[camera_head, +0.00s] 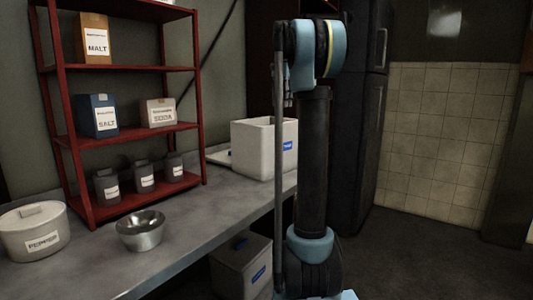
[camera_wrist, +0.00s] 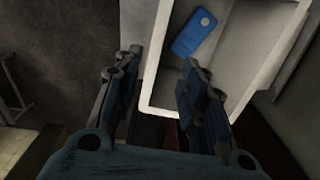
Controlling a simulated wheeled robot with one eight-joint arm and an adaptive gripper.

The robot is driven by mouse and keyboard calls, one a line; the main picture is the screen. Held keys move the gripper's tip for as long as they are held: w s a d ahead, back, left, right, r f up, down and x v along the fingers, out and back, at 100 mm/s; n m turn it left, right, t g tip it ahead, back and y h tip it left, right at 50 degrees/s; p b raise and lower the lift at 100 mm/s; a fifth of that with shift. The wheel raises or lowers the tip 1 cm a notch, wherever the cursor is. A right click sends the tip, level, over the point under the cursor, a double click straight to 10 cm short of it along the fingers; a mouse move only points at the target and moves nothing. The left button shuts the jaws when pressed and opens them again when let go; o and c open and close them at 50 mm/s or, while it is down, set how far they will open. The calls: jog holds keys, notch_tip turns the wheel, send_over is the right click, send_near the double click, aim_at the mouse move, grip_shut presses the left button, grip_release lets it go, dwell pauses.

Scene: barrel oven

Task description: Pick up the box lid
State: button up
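A pale open-topped box (camera_head: 264,150) with a blue label stands on the grey counter. A flat pale piece that looks like its lid (camera_head: 218,157) lies beside it on the left, partly hidden behind the box. In the wrist view the open box (camera_wrist: 258,30) is below my gripper, with a blue object (camera_wrist: 193,35) inside. My gripper (camera_wrist: 160,68) is open, with nothing visible between its fingers. Its right finger overlaps the box's near rim in the picture, and its left finger is outside the box. I cannot tell whether they touch. The lid is not clearly identifiable in the wrist view.
The counter (camera_head: 200,240) holds a steel bowl (camera_head: 141,232) and a round white lidded container (camera_head: 35,232). A red shelf (camera_head: 130,137) with boxes and jars stands behind. Another pale box (camera_head: 242,265) is below the counter. Dark tall cabinets (camera_head: 362,150) stand right of my arm.

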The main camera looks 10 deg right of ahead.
send_near(282, 135)
jog(key=f, duration=0.1)
jog(key=w+f, duration=0.1)
jog(key=f, duration=0.1)
jog(key=w+f, duration=0.1)
jog(key=f, duration=0.1)
jog(key=shift+w+d, duration=0.1)
jog(key=shift+d, duration=0.1)
jog(key=shift+s+d+f, duration=0.1)
jog(key=shift+s+f, duration=0.05)
jog(key=shift+f, duration=1.3)
jog(key=shift+s+f, duration=0.15)
jog(key=shift+f, duration=1.25)
grip_shut()
